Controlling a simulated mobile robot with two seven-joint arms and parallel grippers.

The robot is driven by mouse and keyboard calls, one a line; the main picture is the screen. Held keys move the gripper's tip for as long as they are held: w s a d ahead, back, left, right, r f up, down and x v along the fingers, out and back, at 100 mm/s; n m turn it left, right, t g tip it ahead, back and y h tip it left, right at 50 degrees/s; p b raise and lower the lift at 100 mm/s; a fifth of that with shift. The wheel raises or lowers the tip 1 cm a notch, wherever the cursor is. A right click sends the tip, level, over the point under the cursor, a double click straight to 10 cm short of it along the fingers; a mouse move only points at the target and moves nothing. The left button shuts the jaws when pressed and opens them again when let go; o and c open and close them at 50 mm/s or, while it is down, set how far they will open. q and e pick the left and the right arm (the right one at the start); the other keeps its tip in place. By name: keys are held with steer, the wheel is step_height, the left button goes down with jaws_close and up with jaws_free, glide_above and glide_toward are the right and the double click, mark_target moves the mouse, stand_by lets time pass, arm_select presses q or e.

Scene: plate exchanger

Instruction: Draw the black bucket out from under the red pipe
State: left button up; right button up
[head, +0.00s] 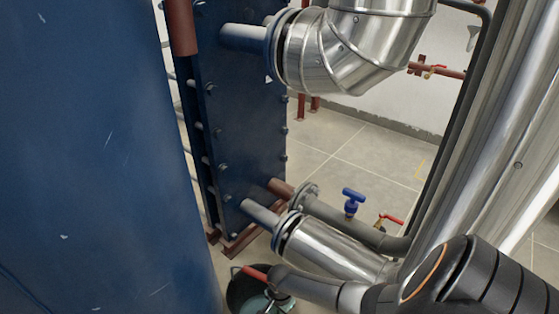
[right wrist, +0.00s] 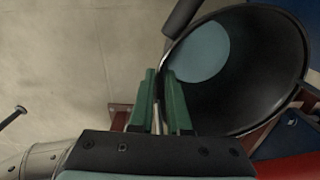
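The black bucket (head: 238,290) stands low at the bottom of the head view, partly hidden by the red pipe and my right gripper. In the right wrist view the bucket (right wrist: 262,75) is seen from above, with a pale teal patch, perhaps liquid, inside. The red pipe (head: 256,273) crosses over the bucket; a red piece (right wrist: 290,167) shows at the lower right of the wrist view. My right gripper (right wrist: 160,75) has its green fingers close together at the bucket's left rim, one inside and one outside. It appears shut on the rim. My left gripper is out of view.
A blue plate exchanger (head: 245,130) stands behind the bucket. A silver-clad pipe (head: 330,250) and a grey pipe with a blue-handled valve (head: 352,202) run close to my right arm. A large blue panel (head: 90,160) fills the left. Bare floor (right wrist: 80,60) lies left of the bucket.

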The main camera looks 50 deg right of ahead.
jaws_close()
stand_by(0.9)
steer(key=shift+r, duration=0.15)
steer(key=shift+r+p, duration=1.4)
steer(key=shift+p, duration=0.3)
